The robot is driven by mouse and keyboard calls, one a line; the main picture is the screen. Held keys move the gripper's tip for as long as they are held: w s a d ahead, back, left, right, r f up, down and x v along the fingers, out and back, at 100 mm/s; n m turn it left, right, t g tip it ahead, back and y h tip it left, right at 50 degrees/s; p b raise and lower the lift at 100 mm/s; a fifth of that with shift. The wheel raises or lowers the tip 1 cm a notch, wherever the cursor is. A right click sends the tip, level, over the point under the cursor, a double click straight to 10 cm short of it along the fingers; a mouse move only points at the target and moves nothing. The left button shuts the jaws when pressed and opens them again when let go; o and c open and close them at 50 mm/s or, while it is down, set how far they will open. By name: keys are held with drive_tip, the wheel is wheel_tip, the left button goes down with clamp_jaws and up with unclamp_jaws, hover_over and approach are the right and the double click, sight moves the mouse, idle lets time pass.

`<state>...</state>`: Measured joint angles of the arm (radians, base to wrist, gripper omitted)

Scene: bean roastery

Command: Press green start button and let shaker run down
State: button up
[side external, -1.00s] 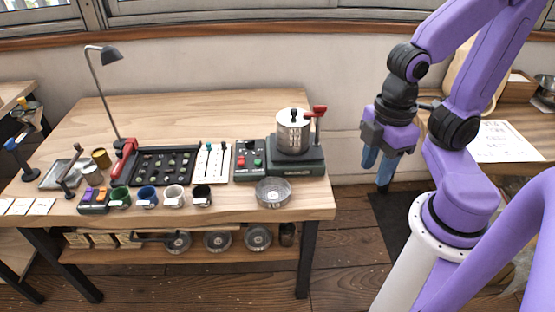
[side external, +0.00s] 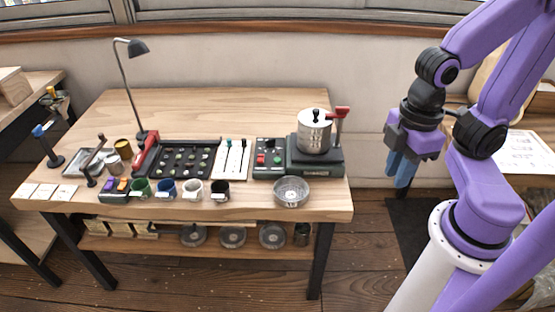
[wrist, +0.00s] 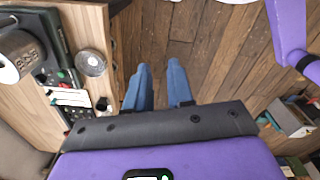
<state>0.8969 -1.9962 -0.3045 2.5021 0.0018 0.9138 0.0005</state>
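The shaker is a silver lidded pot (side external: 314,135) on a dark green base (side external: 315,166) with a red handle (side external: 341,112), at the table's right end. Left of it is a dark control box (side external: 269,172) with a red button (side external: 261,159) and a green button (side external: 277,160). The pot (wrist: 20,58) and base also show at the left of the wrist view. My gripper (side external: 402,182) hangs off the table's right side, apart from everything, fingers pointing down. In the wrist view its two blue fingers (wrist: 160,72) are apart with only floor between them.
Left of the box are a white board (side external: 231,160), a black tray (side external: 176,143), several cups and a tall desk lamp (side external: 137,47). Bare wood lies behind them. Floor is open below my gripper.

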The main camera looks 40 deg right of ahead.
clamp_jaws()
idle(1.4)
drive_tip(key=w+a+f+m+t+y, duration=0.1)
drive_tip(key=w+a+f, duration=0.1)
drive_tip(key=w, duration=0.5)
drive_tip(key=w+a+f+t+y, duration=0.1)
drive_tip(key=w+a+f, duration=0.1)
drive_tip(key=w, duration=0.5)
drive_tip(key=w+a+f+m+t+y, duration=0.1)
drive_tip(key=w+a+f, duration=0.2)
drive_tip(key=w, duration=0.4)
drive_tip(key=w+d+f+m+t+h, duration=0.1)
drive_tip(key=w+d+f+t+h, duration=0.1)
drive_tip(key=w+d, duration=0.5)
drive_tip(key=w+d+f+m+t+h, duration=0.1)
drive_tip(key=w+d+f+t, duration=0.3)
drive_tip(key=w, duration=0.7)
drive_tip(key=d+f+h, duration=0.1)
drive_tip(key=d+f, duration=0.1)
drive_tip(key=d, duration=0.2)
drive_tip(key=shift+w+f, duration=0.15)
drive_tip(key=shift+w, duration=0.25)
